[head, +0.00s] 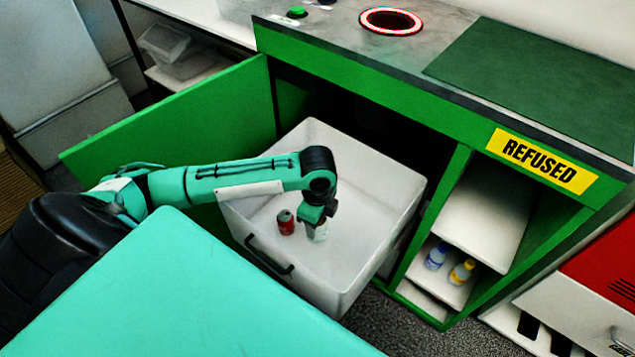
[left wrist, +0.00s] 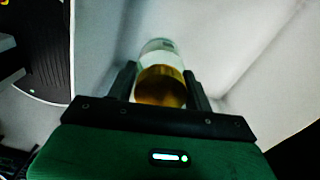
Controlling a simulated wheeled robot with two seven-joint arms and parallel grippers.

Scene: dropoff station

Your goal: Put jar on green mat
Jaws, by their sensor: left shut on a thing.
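The jar (head: 320,233) is inside the white drawer bin, mostly hidden under my left gripper (head: 318,216) in the head view. In the left wrist view the jar (left wrist: 160,84) has a golden-brown end and a pale side, and it sits between the two fingers of my left gripper (left wrist: 165,85). The gripper is shut on it. I cannot tell whether the jar still touches the bin floor. The green mat (head: 545,85) lies flat on the counter at the upper right, with nothing on it. My right gripper is not in view.
A red can (head: 286,222) stands in the bin (head: 375,185) just left of the jar. An open green door (head: 190,118) stands left of the bin. A red-ringed hole (head: 391,21) is in the counter. Two bottles (head: 437,257) stand on a lower shelf beside the bin.

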